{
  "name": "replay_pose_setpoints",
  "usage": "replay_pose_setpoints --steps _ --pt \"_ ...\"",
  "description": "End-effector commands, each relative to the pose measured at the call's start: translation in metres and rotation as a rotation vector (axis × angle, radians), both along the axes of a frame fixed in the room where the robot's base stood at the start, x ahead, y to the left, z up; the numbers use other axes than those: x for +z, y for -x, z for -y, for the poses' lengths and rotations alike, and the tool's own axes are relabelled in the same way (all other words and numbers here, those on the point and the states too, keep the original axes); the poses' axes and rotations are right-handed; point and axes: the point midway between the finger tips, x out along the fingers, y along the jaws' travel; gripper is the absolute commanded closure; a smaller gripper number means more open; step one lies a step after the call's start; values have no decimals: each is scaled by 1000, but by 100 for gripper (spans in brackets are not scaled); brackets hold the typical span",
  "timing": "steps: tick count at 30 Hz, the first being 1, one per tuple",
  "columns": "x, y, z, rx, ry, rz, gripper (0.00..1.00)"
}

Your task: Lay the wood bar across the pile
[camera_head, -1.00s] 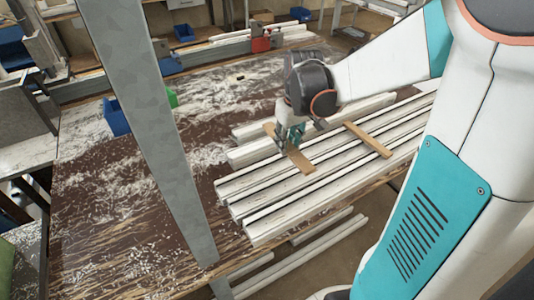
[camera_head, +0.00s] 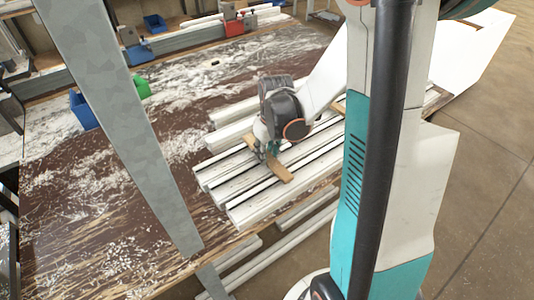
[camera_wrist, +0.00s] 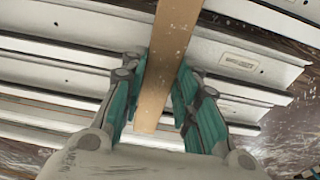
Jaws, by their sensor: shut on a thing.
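The pile is several long white profiles (camera_head: 222,187) lying side by side on the bench. A flat wood bar (camera_head: 284,174) lies crosswise over them near their left end. My gripper (camera_head: 266,157) is above the pile with its fingers around the bar's middle. In the wrist view my gripper (camera_wrist: 158,100) has its teal pads on both sides of the wood bar (camera_wrist: 168,45), shut on it. The bar runs across the white profiles (camera_wrist: 80,52). Whether it touches them cannot be told. A second wood bar (camera_head: 338,107) lies across the pile farther right, partly hidden by my arm.
The worn brown bench top (camera_head: 100,205) is strewn with pale shavings and is mostly free left of the pile. A grey metal post (camera_head: 125,120) stands in front. Blue (camera_head: 83,110) and green (camera_head: 141,87) bins stand at the left. More profiles lie below the bench edge.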

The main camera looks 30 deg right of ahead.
Motion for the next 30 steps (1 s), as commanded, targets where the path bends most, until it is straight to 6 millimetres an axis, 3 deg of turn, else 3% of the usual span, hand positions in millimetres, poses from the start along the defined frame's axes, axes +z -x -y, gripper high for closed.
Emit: replay_pose_setpoints --steps 8,9,12,24,30 --pt "-2 0 0 0 0 0 96" --pt "-3 0 0 0 0 0 69" --pt "-1 0 0 0 0 0 51" --pt "2 0 0 0 0 0 51" --pt "33 5 0 0 0 0 51"
